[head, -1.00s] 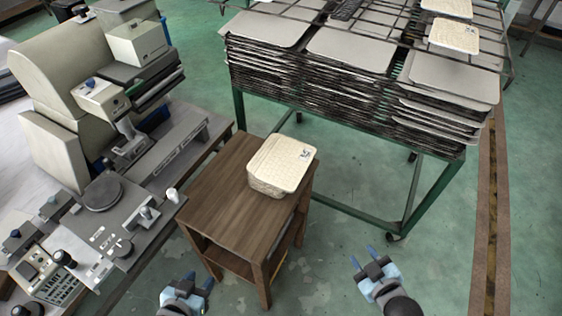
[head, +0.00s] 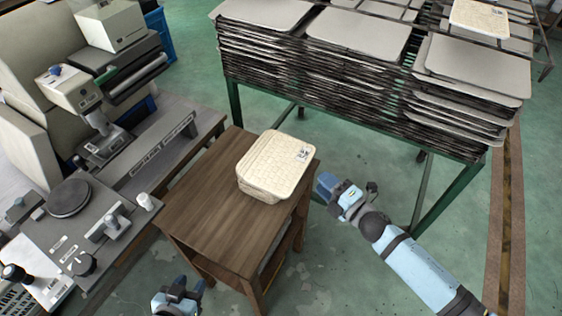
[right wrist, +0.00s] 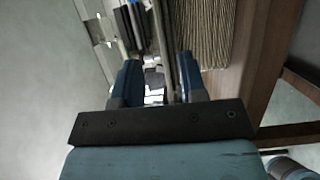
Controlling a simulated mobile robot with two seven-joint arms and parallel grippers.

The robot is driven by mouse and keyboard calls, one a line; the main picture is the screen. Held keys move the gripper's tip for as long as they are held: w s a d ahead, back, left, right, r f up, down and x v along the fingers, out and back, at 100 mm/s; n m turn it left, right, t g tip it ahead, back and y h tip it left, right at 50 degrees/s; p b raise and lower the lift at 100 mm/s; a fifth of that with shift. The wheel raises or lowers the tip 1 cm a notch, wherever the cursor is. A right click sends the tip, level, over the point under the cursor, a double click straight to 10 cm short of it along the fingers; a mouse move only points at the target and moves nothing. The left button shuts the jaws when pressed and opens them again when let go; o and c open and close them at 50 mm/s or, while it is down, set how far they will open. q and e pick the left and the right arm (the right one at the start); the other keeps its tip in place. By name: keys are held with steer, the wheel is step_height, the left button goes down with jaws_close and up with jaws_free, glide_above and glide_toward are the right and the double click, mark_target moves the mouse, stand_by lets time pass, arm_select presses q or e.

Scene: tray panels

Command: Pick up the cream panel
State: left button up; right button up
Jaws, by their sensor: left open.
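A stack of cream panels (head: 272,165) lies on the small wooden table, with a small printed label on its top panel. The ribbed side of the stack (right wrist: 208,35) shows at the top of the right wrist view. My right gripper (head: 328,187) is open and empty, just right of the table and the stack, apart from the panels. Its two fingers (right wrist: 160,82) stand apart in the right wrist view. My left gripper (head: 182,290) is open and empty, low in front of the table.
The wooden table (head: 215,205) stands between a grey machine bench (head: 100,215) on the left and a green-framed rack (head: 232,105) full of grey trays behind. Another cream panel (head: 480,19) lies on the rack. Floor is clear at the front right.

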steer(key=shift+s+a+p+x, duration=0.1)
steer(key=shift+a+p+x, duration=0.1)
steer(key=shift+x, duration=1.15)
steer(key=shift+s+a+p+x, duration=0.1)
steer(key=shift+p+x, duration=0.05)
steer(key=shift+x, duration=1.25)
steer(key=shift+f, duration=0.1)
jaws_close()
